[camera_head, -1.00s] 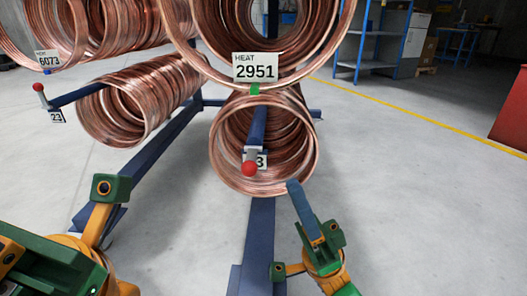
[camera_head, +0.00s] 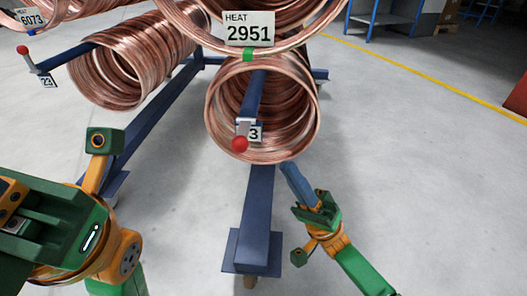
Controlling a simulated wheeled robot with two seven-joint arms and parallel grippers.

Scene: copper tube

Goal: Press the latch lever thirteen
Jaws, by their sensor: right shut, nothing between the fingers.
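A latch lever with a red ball knob (camera_head: 240,144) sits at the end of the blue arm that runs through the lower middle copper coil (camera_head: 312,128). A small white tag (camera_head: 255,132) behind the lever shows a "3"; the rest of its number is hidden. My right gripper (camera_head: 288,168) is shut and empty, its blue-grey fingers pointing up at the coil's lower right rim, below and right of the red knob. I cannot tell whether it touches the coil. My left arm (camera_head: 80,235) is at the lower left; its gripper's fingertips do not show.
Another coil (camera_head: 120,75) hangs at the left on an arm with a red-knobbed lever (camera_head: 22,49) and tag 23. An upper coil with a HEAT 2951 label (camera_head: 249,29) hangs above. The blue rack foot (camera_head: 252,250) stands below.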

